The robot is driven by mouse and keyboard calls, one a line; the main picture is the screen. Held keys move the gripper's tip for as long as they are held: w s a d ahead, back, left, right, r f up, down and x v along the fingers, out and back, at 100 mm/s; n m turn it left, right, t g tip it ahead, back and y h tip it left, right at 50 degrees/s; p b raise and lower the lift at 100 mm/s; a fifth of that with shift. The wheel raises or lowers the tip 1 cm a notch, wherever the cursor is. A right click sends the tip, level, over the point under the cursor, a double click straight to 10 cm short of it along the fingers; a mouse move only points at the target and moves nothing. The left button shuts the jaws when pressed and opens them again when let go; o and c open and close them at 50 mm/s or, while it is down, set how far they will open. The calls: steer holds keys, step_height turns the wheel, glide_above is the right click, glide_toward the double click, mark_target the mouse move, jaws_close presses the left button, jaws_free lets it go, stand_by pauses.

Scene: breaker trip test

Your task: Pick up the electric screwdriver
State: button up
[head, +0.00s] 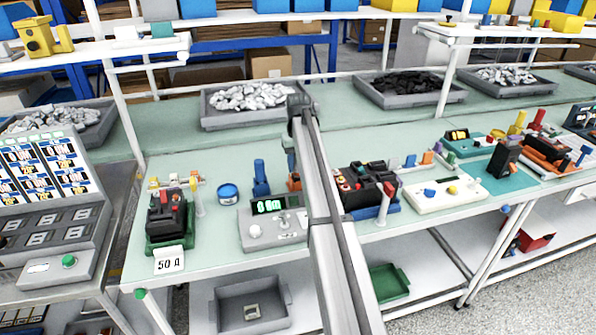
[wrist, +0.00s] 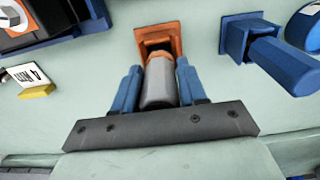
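The electric screwdriver seems to be the tool with a grey, rounded body (wrist: 160,85) and an orange part (wrist: 159,42) at its far end, in the middle of the wrist view. In the head view only a bit of orange (head: 294,181) shows beside my arm, which hides the rest. My gripper (wrist: 160,78) has its two blue fingers on either side of the grey body, very close to it. I cannot tell whether they press on it. The tool's lower part is hidden by the gripper's dark plate.
A blue upright tool (head: 261,178) in a square base stands close by, also in the wrist view (wrist: 275,55). A blue round tin (head: 228,193) and a grey meter (head: 272,226) with a green display are near. A dark breaker unit (head: 366,184) stands right of my arm.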

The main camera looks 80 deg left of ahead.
steer(key=c, duration=0.6)
steer(key=shift+c, duration=0.5)
steer(key=shift+r, duration=0.1)
steer(key=shift+r, duration=0.5)
steer(key=r, duration=0.6)
steer(key=w+r, duration=0.1)
steer(key=r, duration=0.2)
steer(key=shift+d+r, duration=0.2)
steer(key=shift+d, duration=0.2)
steer(key=w+d+r, duration=0.8)
steer(key=shift+w, duration=0.35)
